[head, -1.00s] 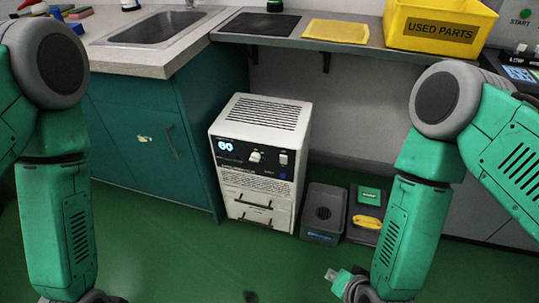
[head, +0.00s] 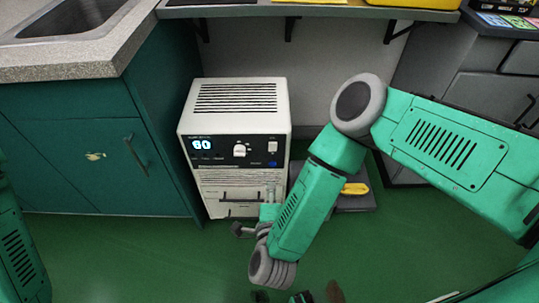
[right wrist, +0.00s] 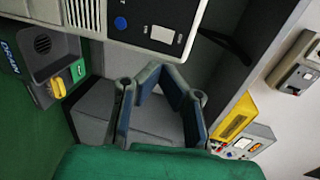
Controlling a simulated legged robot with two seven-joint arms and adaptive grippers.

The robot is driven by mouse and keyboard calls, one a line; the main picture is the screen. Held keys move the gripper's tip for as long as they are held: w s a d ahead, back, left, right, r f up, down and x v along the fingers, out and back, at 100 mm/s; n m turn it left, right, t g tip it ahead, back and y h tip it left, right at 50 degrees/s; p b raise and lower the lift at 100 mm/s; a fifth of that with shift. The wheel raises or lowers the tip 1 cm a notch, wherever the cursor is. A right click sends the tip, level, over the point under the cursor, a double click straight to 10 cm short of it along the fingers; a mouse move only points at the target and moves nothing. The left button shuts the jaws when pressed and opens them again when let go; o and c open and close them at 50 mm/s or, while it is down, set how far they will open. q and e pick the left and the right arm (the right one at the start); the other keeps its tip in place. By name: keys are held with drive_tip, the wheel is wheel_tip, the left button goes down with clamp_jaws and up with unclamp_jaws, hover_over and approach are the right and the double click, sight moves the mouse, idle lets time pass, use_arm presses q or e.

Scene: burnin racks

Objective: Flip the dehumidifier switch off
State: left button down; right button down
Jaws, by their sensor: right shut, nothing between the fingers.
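The dehumidifier (head: 235,104) is a white box on the floor with a vented top. Its front panel has a lit display (head: 201,144) reading 60, a white knob (head: 239,150), a small pale switch (head: 271,146) and a blue button (head: 272,163). The switch (right wrist: 162,34) also shows at the top of the right wrist view, just beyond my fingers. Its on or off position is too small to tell. My right gripper (head: 270,188) is in front of and below the panel, apart from the switch. In the right wrist view the gripper (right wrist: 163,69) is shut and empty. My left gripper is out of view.
A teal cabinet (head: 90,160) with a sink stands left of the dehumidifier. A shelf (head: 310,11) overhangs behind it. The green floor in front is open.

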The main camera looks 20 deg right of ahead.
drive_tip(key=b, duration=0.6)
approach(272, 146)
drive_tip(key=x, duration=0.6)
drive_tip(key=shift+a+f, duration=0.1)
drive_tip(key=shift+f, duration=0.35)
drive_tip(key=shift+w+r, duration=0.15)
drive_tip(key=shift+w, duration=0.65)
drive_tip(key=shift+d, duration=0.3)
